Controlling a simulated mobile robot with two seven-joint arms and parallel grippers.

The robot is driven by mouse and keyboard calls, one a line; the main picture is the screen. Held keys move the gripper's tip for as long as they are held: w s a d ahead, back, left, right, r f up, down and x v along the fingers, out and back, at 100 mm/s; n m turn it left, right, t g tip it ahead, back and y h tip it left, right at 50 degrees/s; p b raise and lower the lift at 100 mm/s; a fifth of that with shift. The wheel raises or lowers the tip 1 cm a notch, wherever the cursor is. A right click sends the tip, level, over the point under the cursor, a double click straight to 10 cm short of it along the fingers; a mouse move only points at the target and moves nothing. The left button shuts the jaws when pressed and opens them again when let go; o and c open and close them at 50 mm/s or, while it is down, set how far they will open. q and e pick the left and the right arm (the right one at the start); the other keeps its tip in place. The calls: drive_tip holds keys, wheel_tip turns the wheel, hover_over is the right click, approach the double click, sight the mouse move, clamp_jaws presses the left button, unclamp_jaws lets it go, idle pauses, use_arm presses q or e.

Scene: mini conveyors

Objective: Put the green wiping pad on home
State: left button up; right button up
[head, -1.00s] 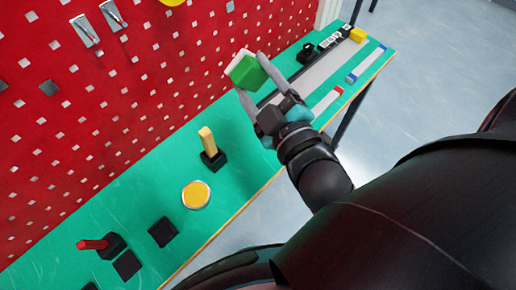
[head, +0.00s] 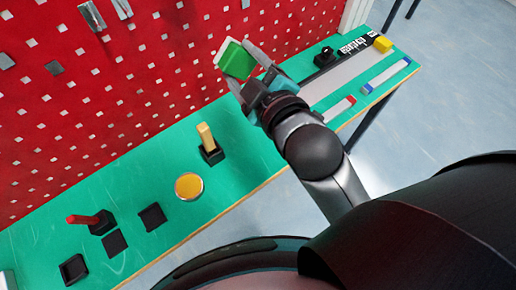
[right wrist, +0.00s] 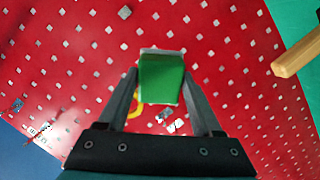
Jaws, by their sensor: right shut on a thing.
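The green wiping pad (head: 237,61), a green block with a pale edge, is held up in front of the red pegboard, above the table. My right gripper (head: 243,66) is shut on it, one finger on each side. In the right wrist view the pad (right wrist: 161,80) sits between the two fingertips (right wrist: 161,74). Several black square places lie on the green table, including a flat one (head: 114,243), one at the right (head: 152,217) and one at the near left (head: 73,269); which is home cannot be told. My left gripper is not in view.
A yellow block stands in a black holder (head: 211,155). A yellow disc (head: 189,186) lies nearby. A red stick (head: 82,219) leans from another black holder. The red pegboard (head: 150,90) stands behind.

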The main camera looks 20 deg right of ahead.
drive_tip(key=w+a+n+g+y+p, duration=0.25)
drive_tip(key=a+g, duration=0.25)
drive_tip(key=a, duration=0.4)
drive_tip(key=s+a+f+n+g, duration=0.2)
drive_tip(key=s+a+n+g, duration=0.1)
drive_tip(key=a+n+g, duration=0.15)
drive_tip(key=d+f+g+h+p, duration=0.1)
drive_tip(key=s+d+f+n+g, duration=0.1)
drive_tip(key=d+f+n+g+h+p, duration=0.1)
drive_tip(key=g, duration=0.1)
drive_tip(key=shift+s+d+h+p, duration=0.2)
drive_tip(key=shift+s+h+p, duration=0.1)
drive_tip(key=shift+s+h, duration=0.05)
use_arm(q)
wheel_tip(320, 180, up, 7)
drive_tip(key=p, duration=0.2)
use_arm(e)
drive_tip(key=s+d+n+g+h, duration=0.2)
drive_tip(key=d+h, duration=0.1)
drive_tip(key=d, duration=0.9)
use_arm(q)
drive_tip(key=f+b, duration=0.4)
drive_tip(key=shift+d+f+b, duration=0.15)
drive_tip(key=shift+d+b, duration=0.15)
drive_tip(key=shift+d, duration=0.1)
use_arm(e)
drive_tip(key=f, duration=1.9)
drive_tip(key=shift+w+a+f, duration=0.15)
drive_tip(key=shift+w, duration=0.05)
drive_tip(key=shift+f, duration=0.15)
